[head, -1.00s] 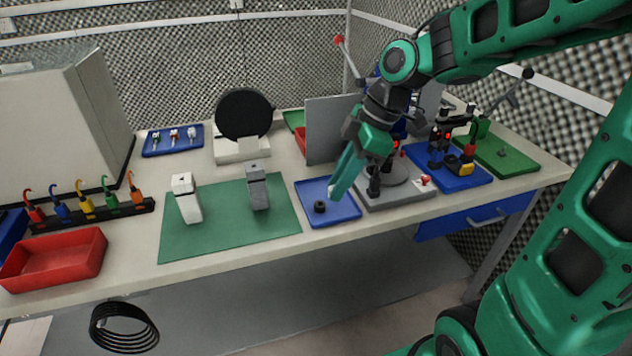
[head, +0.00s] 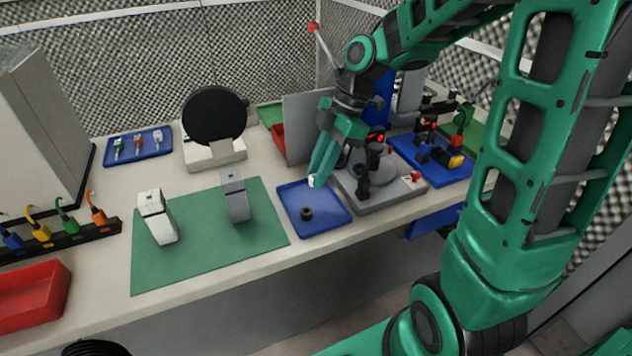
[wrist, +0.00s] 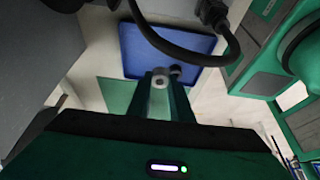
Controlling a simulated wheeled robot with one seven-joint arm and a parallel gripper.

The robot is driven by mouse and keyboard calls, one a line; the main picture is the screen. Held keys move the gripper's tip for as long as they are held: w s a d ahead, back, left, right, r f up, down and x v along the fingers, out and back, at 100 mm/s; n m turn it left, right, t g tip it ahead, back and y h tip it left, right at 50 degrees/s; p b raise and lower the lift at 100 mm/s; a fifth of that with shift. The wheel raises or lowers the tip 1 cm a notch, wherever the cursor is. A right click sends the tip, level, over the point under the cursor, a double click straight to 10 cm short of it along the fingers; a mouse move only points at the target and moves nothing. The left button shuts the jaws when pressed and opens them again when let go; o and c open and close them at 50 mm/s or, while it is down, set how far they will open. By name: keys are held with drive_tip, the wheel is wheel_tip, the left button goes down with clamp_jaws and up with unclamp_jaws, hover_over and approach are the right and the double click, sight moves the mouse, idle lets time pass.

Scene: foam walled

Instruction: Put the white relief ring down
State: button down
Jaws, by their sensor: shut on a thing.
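My gripper (head: 318,176) is shut on the white relief ring (head: 312,181), which shows as a small pale piece at the fingertips. The ring also shows between the fingers in the wrist view (wrist: 159,83). In the head view the fingertips appear over the back part of the blue tray (head: 330,220); the height above it is hard to tell. A small black ring (head: 306,213) lies on this tray, in front of my fingertips. It also shows in the wrist view (wrist: 175,71), just beside the held ring.
A grey device with a round plate (head: 375,172) stands right of the tray. A grey upright panel (head: 305,128) is behind it. A green mat (head: 200,262) with a white block (head: 157,218) and a grey block (head: 235,197) lies left. Much of the blue tray is bare.

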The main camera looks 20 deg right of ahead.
sight(314, 194)
drive_tip(key=w+f, duration=0.1)
drive_tip(key=w+d+f, duration=0.1)
drive_tip(key=shift+w+d, duration=0.25)
drive_tip(key=shift+w, duration=0.05)
drive_tip(key=shift+f, duration=1.95)
drive_tip(key=c, duration=1.6)
unclamp_jaws()
drive_tip(key=shift+f, duration=0.1)
drive_tip(key=v, duration=1.2)
drive_tip(key=s+d+f+m+h, duration=0.1)
drive_tip(key=s+d+m, duration=0.2)
drive_tip(key=s+m, duration=0.5)
drive_tip(key=s+d+f+m+h, duration=0.1)
drive_tip(key=s+d+m, duration=0.3)
drive_tip(key=s+m, duration=0.4)
drive_tip(key=s+d+f+m+h, duration=0.1)
drive_tip(key=s+d+m+h, duration=0.1)
drive_tip(key=s+m, duration=0.6)
drive_tip(key=shift+s+d+f, duration=0.15)
drive_tip(key=shift+d, duration=0.25)
drive_tip(key=shift+s+d+f, duration=0.1)
drive_tip(key=shift+d+f, duration=0.05)
drive_tip(key=shift+d, duration=0.2)
